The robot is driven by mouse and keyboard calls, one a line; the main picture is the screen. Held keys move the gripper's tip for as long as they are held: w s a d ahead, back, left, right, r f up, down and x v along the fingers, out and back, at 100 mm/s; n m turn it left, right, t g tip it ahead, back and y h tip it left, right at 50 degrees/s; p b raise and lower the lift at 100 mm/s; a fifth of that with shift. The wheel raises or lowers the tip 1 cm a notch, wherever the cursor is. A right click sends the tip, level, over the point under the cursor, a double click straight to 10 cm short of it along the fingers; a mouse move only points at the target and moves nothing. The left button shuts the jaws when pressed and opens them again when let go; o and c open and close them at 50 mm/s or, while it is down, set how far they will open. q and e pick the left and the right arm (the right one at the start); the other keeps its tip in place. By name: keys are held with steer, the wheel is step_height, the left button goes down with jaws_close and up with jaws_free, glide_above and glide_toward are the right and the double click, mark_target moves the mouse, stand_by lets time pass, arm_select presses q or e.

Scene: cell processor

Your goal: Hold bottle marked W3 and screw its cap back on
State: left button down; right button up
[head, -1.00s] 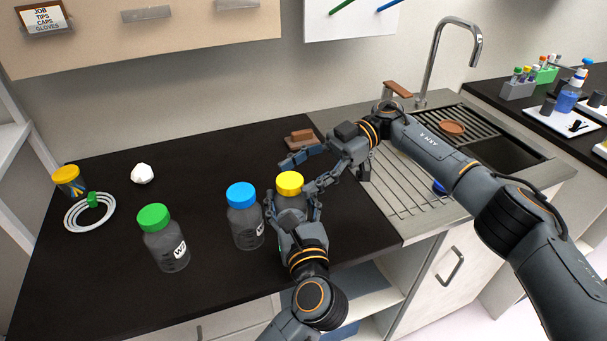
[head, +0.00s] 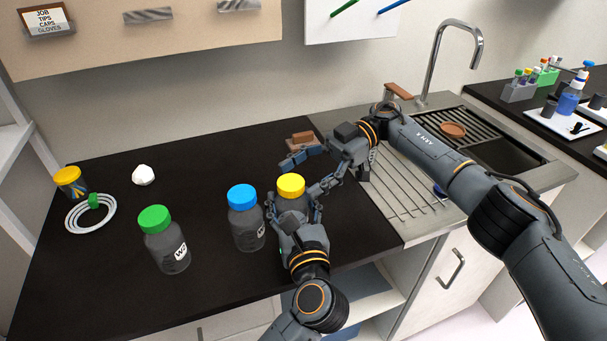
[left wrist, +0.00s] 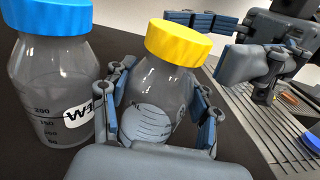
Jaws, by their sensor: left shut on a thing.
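A clear bottle (left wrist: 160,95) with a yellow cap (head: 290,185) stands upright on the dark counter. My left gripper (head: 293,213) is shut around its body from the front, and its fingers flank the bottle in the left wrist view. No readable mark shows on this bottle. The yellow cap sits on its top; how tightly, I cannot tell. My right gripper (head: 299,176) is open and empty, with its spread fingers just right of and behind the cap. Its fingers also show beside the cap in the left wrist view (left wrist: 205,42).
A blue-capped bottle marked W1 (left wrist: 50,85) stands close to the left of the held bottle. A green-capped bottle (head: 167,245) stands further left. The sink (head: 500,150) is at right.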

step_height(320, 180, up, 10)
stand_by(0.6)
